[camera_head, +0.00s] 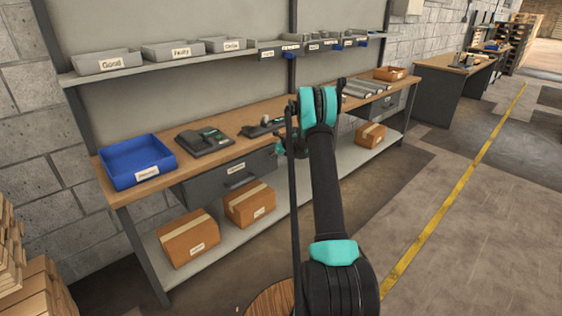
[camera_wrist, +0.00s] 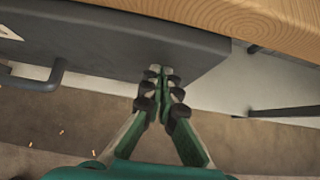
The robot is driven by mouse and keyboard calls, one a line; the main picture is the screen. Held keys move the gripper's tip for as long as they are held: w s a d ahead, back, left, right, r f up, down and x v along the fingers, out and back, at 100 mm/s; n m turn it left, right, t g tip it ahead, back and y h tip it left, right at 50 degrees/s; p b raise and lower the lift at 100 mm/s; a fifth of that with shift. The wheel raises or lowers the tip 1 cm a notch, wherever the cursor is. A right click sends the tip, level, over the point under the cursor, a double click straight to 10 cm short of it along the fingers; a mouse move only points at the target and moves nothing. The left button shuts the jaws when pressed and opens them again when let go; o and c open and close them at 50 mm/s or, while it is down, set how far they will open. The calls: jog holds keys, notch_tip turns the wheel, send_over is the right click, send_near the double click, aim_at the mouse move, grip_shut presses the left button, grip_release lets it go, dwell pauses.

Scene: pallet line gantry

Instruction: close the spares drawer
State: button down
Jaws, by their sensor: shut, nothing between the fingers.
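A dark grey drawer (camera_head: 232,176) with a bar handle and a small label hangs under the left half of the wooden bench. The label is too small to read, so I cannot tell whether this is the spares drawer. Its front (camera_wrist: 120,50) and handle (camera_wrist: 50,80) also show in the wrist view. My gripper (camera_wrist: 160,72) is shut and empty, its tips at or close to the drawer front, right of the handle; contact is unclear. In the head view my gripper (camera_head: 281,149) is partly hidden by my arm. How far the drawer stands out is unclear.
A second grey drawer (camera_head: 384,106) sits under the bench's right end. The bench top (camera_head: 222,155) carries a blue bin (camera_head: 137,162) and dark devices. Cardboard boxes (camera_head: 188,238) stand on the lower shelf (camera_head: 225,245). The floor right of my arm is clear.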

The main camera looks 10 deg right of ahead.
jog(key=shift+w+a, duration=0.35)
jog(key=shift+w, duration=0.2)
jog(key=shift+w+a, duration=0.3)
jog(key=shift+w, duration=0.25)
jog(key=shift+r, duration=0.1)
